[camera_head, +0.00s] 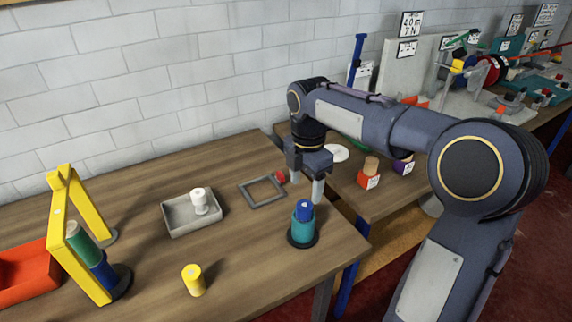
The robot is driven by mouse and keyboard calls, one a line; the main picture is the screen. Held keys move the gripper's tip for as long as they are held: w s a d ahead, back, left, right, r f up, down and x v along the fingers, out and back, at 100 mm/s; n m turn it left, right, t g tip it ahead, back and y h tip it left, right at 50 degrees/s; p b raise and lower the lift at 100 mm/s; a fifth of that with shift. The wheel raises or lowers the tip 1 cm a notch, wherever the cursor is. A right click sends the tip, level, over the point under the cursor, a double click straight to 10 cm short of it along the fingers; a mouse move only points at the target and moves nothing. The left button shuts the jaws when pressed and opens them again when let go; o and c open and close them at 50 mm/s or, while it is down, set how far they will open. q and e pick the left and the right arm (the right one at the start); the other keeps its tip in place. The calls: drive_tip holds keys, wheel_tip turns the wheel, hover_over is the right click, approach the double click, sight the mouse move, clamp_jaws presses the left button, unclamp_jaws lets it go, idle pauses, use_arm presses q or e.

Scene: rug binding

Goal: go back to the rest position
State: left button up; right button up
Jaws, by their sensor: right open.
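My right gripper (306,186) is open and empty, with its fingers pointing down. It hangs over the right part of the near table (240,243), above and just behind a teal holder (302,231) with a blue spool (304,209) in it. My right arm (385,126) comes in from the right and reaches across the gap between the tables. My left gripper is not in view.
A grey square frame (250,203) with a small red piece lies left of the gripper. A grey tray (180,232) holds a white spool (199,195). A yellow spool (193,280), yellow stand (86,254) and red bin (25,284) stand left. Another table (375,205) lies right.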

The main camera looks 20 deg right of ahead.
drive_tip(key=s+a+f+m+t+y, duration=0.2)
drive_tip(key=s+a+m, duration=0.1)
drive_tip(key=s+m, duration=0.7)
drive_tip(key=s+a+f+m+t+y, duration=0.1)
drive_tip(key=s+a+f+m+t, duration=0.1)
drive_tip(key=s+m, duration=0.9)
drive_tip(key=shift+s+a+f+m+t+y, duration=0.15)
drive_tip(key=shift+s+a+m+t+y, duration=0.3)
drive_tip(key=shift+a+t, duration=0.55)
drive_tip(key=shift+s+a, duration=0.1)
drive_tip(key=shift+a, duration=0.05)
